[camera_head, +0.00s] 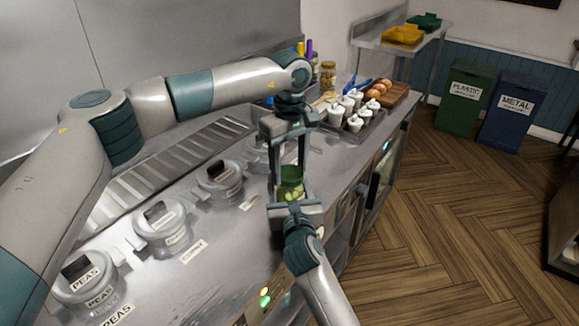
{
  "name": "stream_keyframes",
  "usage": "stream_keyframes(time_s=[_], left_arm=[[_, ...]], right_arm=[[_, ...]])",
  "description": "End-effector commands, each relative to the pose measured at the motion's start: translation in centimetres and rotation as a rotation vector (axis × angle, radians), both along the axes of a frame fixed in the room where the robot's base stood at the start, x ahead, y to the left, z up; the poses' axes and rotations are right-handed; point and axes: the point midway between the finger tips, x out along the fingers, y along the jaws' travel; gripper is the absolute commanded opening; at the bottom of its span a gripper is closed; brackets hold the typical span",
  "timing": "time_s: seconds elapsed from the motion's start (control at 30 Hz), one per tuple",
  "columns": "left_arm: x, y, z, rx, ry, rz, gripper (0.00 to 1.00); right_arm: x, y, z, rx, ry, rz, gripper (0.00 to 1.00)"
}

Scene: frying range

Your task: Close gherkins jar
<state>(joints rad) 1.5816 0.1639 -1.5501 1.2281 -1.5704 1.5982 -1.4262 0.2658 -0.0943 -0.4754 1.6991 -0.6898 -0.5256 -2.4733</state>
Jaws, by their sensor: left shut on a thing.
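Lidded containers (163,228) with labels, some reading PEAS, line the steel counter (222,255) at left. Wooden floor is free at right, before two bins (506,113).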

Motion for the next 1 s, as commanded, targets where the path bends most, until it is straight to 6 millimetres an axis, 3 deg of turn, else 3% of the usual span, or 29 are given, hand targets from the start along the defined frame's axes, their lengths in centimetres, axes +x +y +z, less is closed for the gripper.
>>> stream_keyframes(time_s=[0.07,0.1,0.17,0.53,1.0], left_arm=[[0.1,0.1,0.1,0.0,-0.003,0.003,0.26],[0.1,0.1,0.1,0.0,-0.003,0.004,0.6],[0.1,0.1,0.1,0.0,-0.003,0.004,0.71],[0.1,0.0,0.3,0.0,-0.001,0.005,0.71],[0.0,0.0,4.4,0.001,-0.001,0.005,0.71]], right_arm=[[0.0,0.1,0.0,0.001,0.0,0.001,0.0],[0.0,0.1,0.0,0.001,0.0,0.001,0.0],[0.0,0.1,0.0,0.001,0.001,0.001,0.0],[0.0,0.0,0.0,0.001,0.001,0.001,0.0],[0.0,0.0,-0.1,0.001,0.001,0.0,0.0]])
